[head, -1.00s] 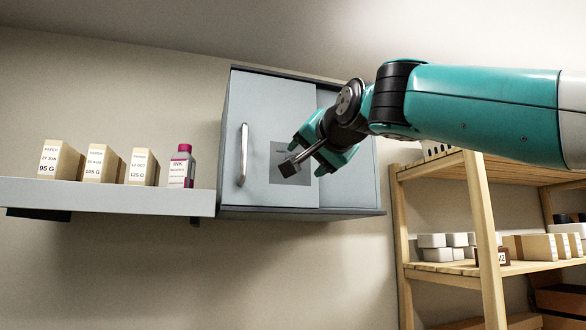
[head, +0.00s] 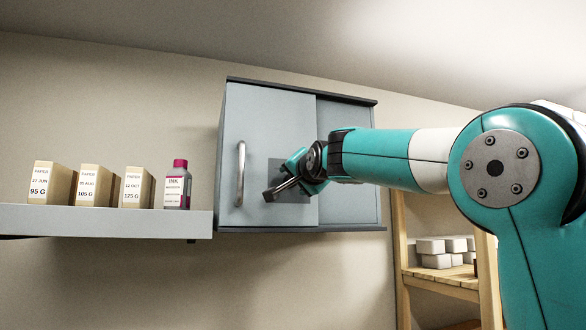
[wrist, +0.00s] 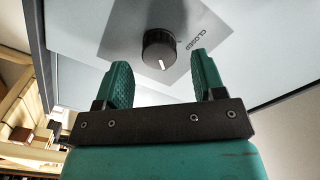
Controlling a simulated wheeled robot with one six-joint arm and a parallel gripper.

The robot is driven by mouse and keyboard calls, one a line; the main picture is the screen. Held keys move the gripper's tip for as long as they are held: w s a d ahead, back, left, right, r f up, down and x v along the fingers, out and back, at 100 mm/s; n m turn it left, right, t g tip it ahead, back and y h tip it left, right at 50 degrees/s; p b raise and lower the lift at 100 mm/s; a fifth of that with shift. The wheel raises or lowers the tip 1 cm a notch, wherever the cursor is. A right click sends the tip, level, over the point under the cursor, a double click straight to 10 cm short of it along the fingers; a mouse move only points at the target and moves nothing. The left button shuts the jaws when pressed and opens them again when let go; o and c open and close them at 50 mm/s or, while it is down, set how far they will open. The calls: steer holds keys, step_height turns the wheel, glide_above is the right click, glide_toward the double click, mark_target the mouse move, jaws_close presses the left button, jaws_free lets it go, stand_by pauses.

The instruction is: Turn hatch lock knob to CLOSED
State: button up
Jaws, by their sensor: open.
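The hatch lock knob (wrist: 158,50) is round and black with ridged sides, on a grey plate (wrist: 120,27) of the cabinet's front. Its white pointer mark faces the bottom of the wrist view, while the printed word CLOSED (wrist: 189,47) is to its right. My gripper (wrist: 164,75) is open, with one teal finger at each side below the knob in the picture. Nothing is between the fingers, and I cannot tell whether either touches the knob. In the head view my gripper (head: 290,175) is in front of the plate (head: 289,213) and hides the knob.
The pale blue cabinet (head: 270,120) has a vertical metal handle (head: 240,173) left of the plate. A wall shelf (head: 100,222) at left holds several paper boxes and an ink bottle (head: 178,188). A wooden rack (head: 445,284) stands at lower right.

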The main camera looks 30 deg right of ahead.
steer(key=shift+x, duration=1.05)
steer(key=c, duration=0.9)
